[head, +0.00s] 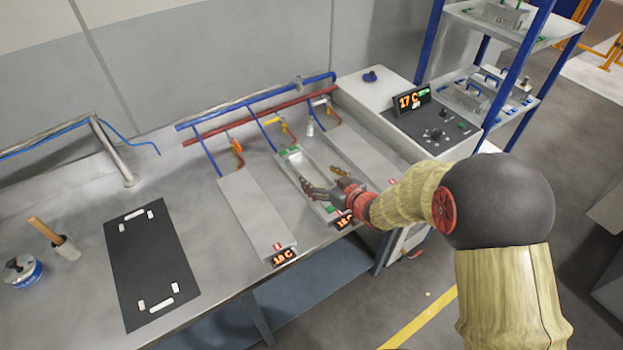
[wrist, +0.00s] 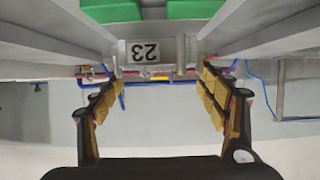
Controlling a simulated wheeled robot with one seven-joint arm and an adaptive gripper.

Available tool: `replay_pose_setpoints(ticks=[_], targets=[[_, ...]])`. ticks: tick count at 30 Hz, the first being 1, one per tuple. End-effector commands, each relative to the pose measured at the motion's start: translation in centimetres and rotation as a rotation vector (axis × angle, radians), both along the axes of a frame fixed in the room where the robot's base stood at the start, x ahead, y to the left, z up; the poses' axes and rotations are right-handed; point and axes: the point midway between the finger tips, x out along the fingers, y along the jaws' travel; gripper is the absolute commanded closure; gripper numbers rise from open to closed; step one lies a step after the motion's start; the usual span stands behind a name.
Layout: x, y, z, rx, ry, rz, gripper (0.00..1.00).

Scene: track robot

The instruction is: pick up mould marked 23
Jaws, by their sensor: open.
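Grey covers (head: 255,215) flank the bay on the left and right. Red and blue pipes (head: 265,105) run behind. A black mat (head: 150,262) lies left.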

Motion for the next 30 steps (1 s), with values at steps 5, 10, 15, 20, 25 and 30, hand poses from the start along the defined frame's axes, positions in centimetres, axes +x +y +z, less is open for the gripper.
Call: replay_pose_setpoints(ticks=[5,10,15,20,25,30], targets=[[0.9,0.6,-0.5,-0.001,0.001,-0.001,0.26],[2.4,1.7,-1.4,-0.001,-0.001,0.0,0.26],[4.1,2.9,-2.2,-0.001,0.001,0.0,0.26],[4.7,3.2,-2.3,-0.001,0.0,-0.002,0.26],[4.7,3.2,-2.2,-0.001,0.0,-0.002,0.26],[4.7,3.2,-2.2,-0.001,0.0,-0.002,0.35]])
